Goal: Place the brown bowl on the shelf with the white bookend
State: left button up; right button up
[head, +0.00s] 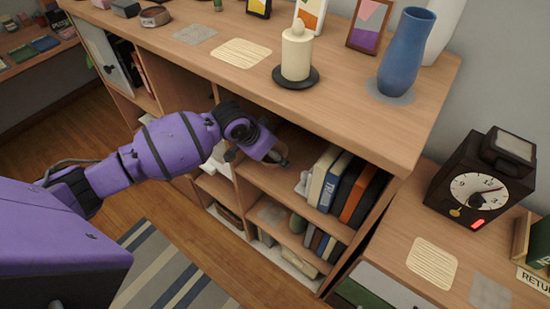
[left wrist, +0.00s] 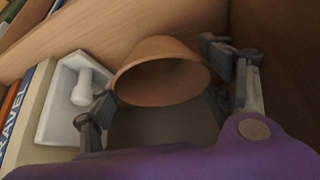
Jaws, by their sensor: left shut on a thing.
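The brown bowl (left wrist: 160,72) is between the fingers of my left gripper (left wrist: 168,98) in the left wrist view, with its open rim facing the camera. The gripper is shut on it. In the head view my left gripper (head: 268,152) reaches into the upper shelf compartment (head: 262,181), and the bowl is mostly hidden there. The white bookend (left wrist: 76,98) stands beside the bowl, against the books; it also shows in the head view (head: 302,184). I cannot tell whether the bowl touches the shelf board. My right gripper is not in view.
A row of books (head: 341,184) fills the right of the compartment. The wooden top (head: 350,110) overhangs it and holds a candle (head: 296,54) and a blue vase (head: 407,52). A lower shelf holds more books. A black clock (head: 483,185) stands on the lower cabinet at right.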

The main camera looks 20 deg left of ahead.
pick_arm(q)
jog(key=shift+w+d+f, duration=0.2)
jog(key=shift+w+f, duration=0.25)
notch_tip(320, 180, down, 3)
jog(key=shift+r, duration=0.1)
jog(key=shift+f, duration=0.25)
jog(key=o, duration=1.2)
jog(key=shift+c, duration=0.2)
jog(key=shift+r, duration=0.1)
